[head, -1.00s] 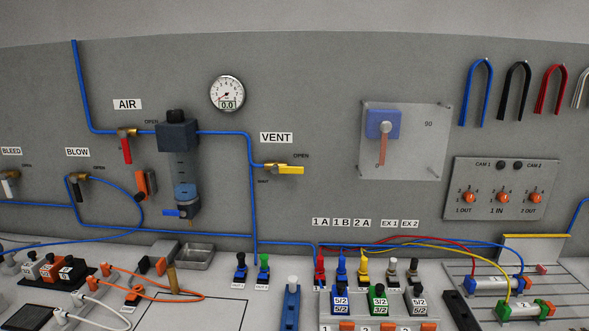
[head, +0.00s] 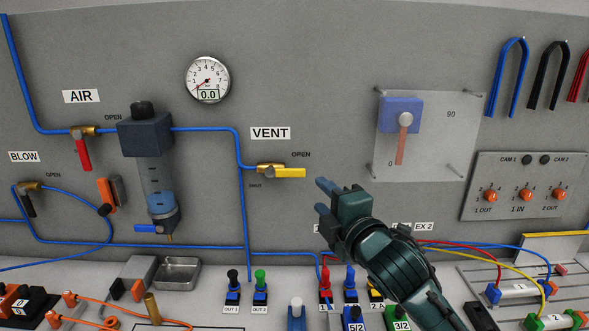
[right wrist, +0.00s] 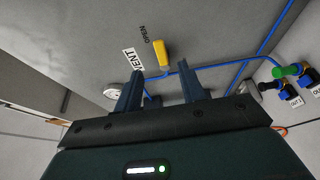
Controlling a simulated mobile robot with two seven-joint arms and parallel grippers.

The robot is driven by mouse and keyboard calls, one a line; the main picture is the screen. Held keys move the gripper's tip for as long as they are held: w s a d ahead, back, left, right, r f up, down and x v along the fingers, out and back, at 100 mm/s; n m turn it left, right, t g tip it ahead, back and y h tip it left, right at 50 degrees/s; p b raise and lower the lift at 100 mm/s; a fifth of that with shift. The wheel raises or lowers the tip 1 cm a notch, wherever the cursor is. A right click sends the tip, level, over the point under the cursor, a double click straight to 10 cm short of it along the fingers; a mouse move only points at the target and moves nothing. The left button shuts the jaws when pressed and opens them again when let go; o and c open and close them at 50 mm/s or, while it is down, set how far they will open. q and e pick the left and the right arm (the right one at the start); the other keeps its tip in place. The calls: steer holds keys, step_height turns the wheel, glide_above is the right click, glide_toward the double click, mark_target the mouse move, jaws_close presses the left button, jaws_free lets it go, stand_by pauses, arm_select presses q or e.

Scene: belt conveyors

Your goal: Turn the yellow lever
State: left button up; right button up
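The yellow lever (head: 289,173) is on a brass valve (head: 266,169) on the grey wall panel, under the VENT label (head: 270,133). It points right, level, toward the OPEN mark. My right gripper (head: 320,197) is to the right of the lever and a little lower in the head view, apart from it. In the right wrist view the yellow lever (right wrist: 162,54) shows beyond the fingertips, near the middle. The gripper (right wrist: 161,82) is open there, with nothing between its fingers. My left gripper is not in view.
Blue tubing (head: 244,210) runs down from the vent valve. A red lever (head: 84,154) sits under AIR, and a filter unit (head: 155,170) stands between the two valves. The gauge (head: 208,80) is above. Wall around the yellow lever is clear.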

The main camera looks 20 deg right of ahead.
mark_target(300, 174)
steer(key=w, duration=0.3)
steer(key=w+p, duration=0.1)
steer(key=w, duration=0.3)
steer(key=w+a+p, duration=0.1)
steer(key=w, duration=0.2)
steer(key=shift+w+a+r, duration=0.1)
steer(key=shift+w, duration=0.75)
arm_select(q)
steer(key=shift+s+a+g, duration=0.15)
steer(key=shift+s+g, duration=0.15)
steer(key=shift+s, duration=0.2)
arm_select(e)
steer(key=shift+c, duration=0.2)
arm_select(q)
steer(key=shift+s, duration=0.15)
arm_select(e)
jaws_close()
